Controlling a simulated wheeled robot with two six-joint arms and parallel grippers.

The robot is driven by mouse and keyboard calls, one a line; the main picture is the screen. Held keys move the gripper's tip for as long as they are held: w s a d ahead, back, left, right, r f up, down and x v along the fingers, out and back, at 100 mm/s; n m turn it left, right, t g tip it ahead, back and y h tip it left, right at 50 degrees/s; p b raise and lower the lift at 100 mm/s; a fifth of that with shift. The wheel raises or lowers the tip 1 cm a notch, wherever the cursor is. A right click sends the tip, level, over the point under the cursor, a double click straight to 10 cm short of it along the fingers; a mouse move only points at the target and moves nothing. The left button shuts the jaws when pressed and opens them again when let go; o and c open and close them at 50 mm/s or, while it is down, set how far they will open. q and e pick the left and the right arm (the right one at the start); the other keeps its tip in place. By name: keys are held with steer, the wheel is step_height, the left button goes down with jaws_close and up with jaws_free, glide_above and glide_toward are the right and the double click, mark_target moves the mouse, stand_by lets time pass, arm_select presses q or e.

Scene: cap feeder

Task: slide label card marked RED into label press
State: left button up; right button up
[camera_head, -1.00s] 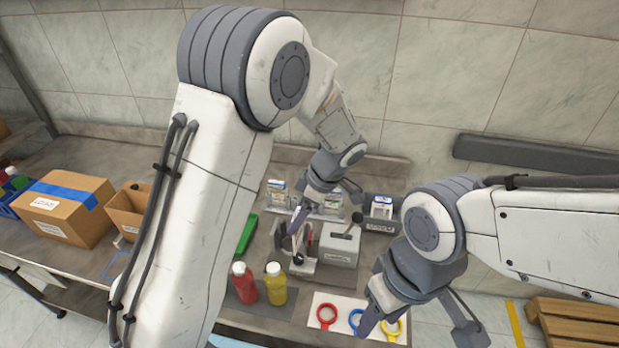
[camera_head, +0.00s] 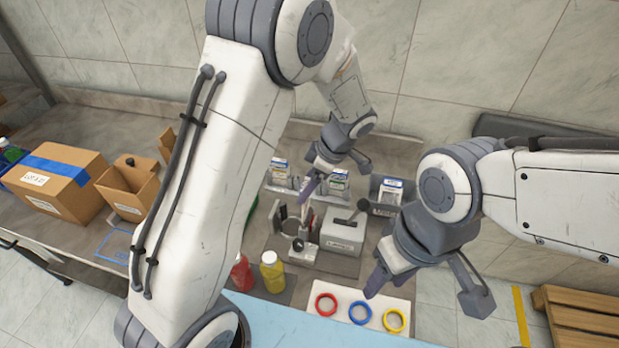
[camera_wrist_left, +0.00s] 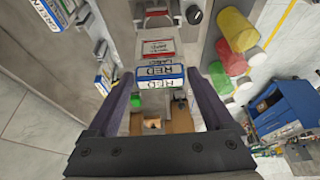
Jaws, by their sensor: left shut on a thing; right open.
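A label card marked RED (camera_wrist_left: 160,77), white with a blue border, is between the fingers of my left gripper (camera_wrist_left: 163,95) in the left wrist view. That gripper is shut on it. In the head view my left gripper (camera_head: 336,176) is above the area of the card rack and the press, and I cannot make out the held card there. The label press (camera_head: 343,232) is a grey box with a dark lever, just in front of that gripper and to its right. My right gripper (camera_head: 425,288) is open and empty, beside the colored rings.
A black-handled stand (camera_head: 299,235) is left of the press. Red (camera_head: 241,272) and yellow (camera_head: 272,272) bottles stand in front. A white board (camera_head: 346,293) holds red, blue and yellow rings.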

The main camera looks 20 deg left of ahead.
mark_target(307, 209)
arm_select(q)
steer(key=shift+b, duration=0.35)
stand_by(0.7)
steer(key=shift+f, duration=0.15)
stand_by(0.3)
steer(key=shift+d+f+b, duration=0.1)
steer(key=shift+f+b, duration=1.1)
steer(key=shift+b, duration=0.2)
steer(key=shift+f+b, duration=2.15)
steer(key=shift+b, duration=0.15)
steer(key=shift+f, duration=0.1)
steer(key=shift+f+b, duration=0.75)
steer(key=shift+b, duration=0.25)
